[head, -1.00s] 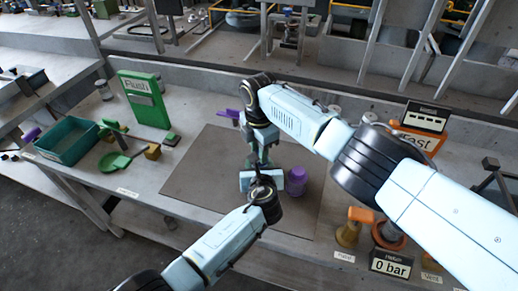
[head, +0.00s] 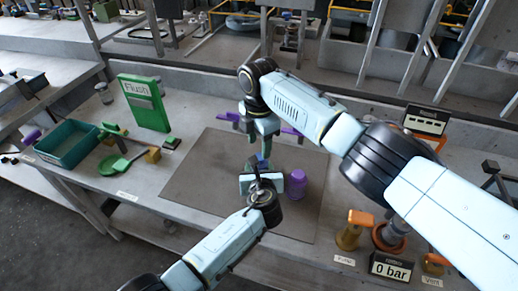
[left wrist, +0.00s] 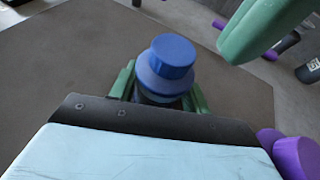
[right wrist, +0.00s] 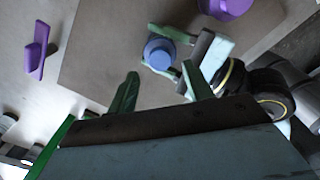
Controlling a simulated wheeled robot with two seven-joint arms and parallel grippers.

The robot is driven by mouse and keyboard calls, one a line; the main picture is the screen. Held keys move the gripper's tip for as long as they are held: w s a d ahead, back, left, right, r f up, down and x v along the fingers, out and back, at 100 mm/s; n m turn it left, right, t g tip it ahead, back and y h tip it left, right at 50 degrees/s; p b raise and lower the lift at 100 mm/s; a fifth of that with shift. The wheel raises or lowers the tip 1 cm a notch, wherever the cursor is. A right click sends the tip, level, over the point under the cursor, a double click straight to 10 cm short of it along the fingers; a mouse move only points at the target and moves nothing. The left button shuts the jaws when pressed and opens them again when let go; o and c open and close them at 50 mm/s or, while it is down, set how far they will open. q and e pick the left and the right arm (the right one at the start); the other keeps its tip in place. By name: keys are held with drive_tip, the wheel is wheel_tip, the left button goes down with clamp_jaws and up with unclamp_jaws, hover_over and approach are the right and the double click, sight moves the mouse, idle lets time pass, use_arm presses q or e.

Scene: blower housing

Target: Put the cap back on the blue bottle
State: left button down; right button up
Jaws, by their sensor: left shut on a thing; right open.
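The blue bottle (head: 264,159) stands upright in my left gripper (head: 262,170), over the brown mat. In the left wrist view a blue cap (left wrist: 172,56) sits on top of the bottle, above a wider blue shoulder (left wrist: 160,84). I cannot tell how tightly it sits. The left gripper's green fingers close on the bottle from both sides. My right gripper (head: 262,132) is open and empty above the bottle. In the right wrist view the cap (right wrist: 160,52) shows from above, just beyond the spread right fingertips (right wrist: 160,76), apart from them.
A purple bottle (head: 297,184) stands right of the left gripper on the mat (head: 195,185). Purple pieces (head: 228,116) lie behind. A teal tray (head: 68,148), green scoop (head: 115,165) and green Flush panel (head: 144,102) are left; brass and orange fittings (head: 349,230) are front right.

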sight(259, 157)
drive_tip(key=shift+r, duration=0.15)
drive_tip(key=shift+c, duration=0.3)
wheel_tip(259, 157, up, 2)
drive_tip(key=shift+w+r+n, duration=0.1)
drive_tip(key=shift+r+n, duration=0.15)
drive_tip(key=shift+n, duration=0.85)
drive_tip(key=shift+r+n, duration=0.5)
drive_tip(key=shift+n, duration=0.1)
drive_tip(key=shift+f, duration=4.05)
